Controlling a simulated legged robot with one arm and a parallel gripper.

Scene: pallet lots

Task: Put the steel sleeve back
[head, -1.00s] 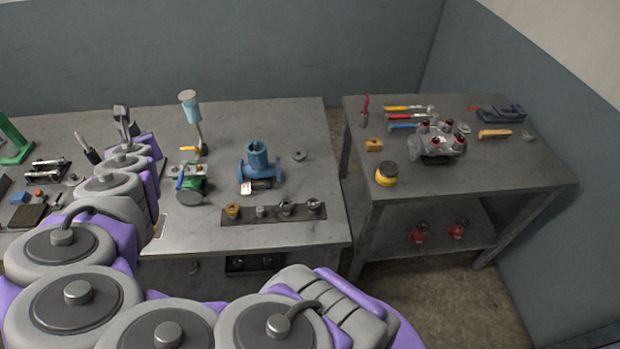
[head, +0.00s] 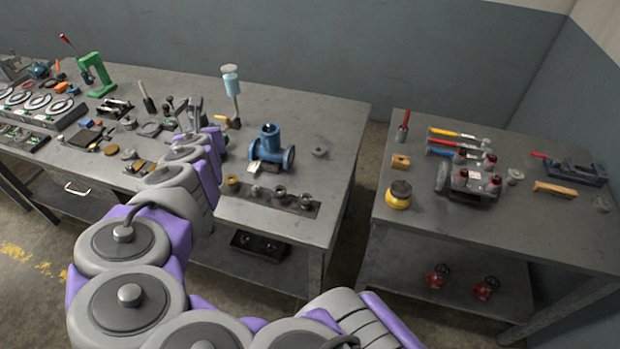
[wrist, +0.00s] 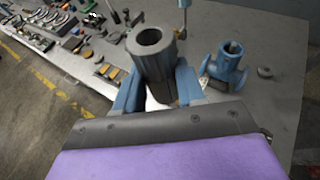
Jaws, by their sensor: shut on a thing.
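A dark grey steel sleeve (wrist: 150,42), a hollow cylinder with an open round bore, stands near upright between the blue-grey fingers of my gripper (wrist: 160,88) in the wrist view. My gripper is shut on it. It is held over the bench, and its lower end is hidden by the fingers and wrist. In the head view my gripper (head: 193,125) is above the bench left of the blue valve body, partly hidden by my arm. A dark plate (head: 235,190) with several round fittings lies at the bench's front edge; whether it has an empty place I cannot tell.
The blue valve body (head: 270,147) stands right of my gripper, with a loose ring (head: 319,151) beyond it. A light-blue cup on a stand (head: 231,80) rises behind. Tools crowd the left. The bench's right end is clear; a gap separates the second table (head: 540,225).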

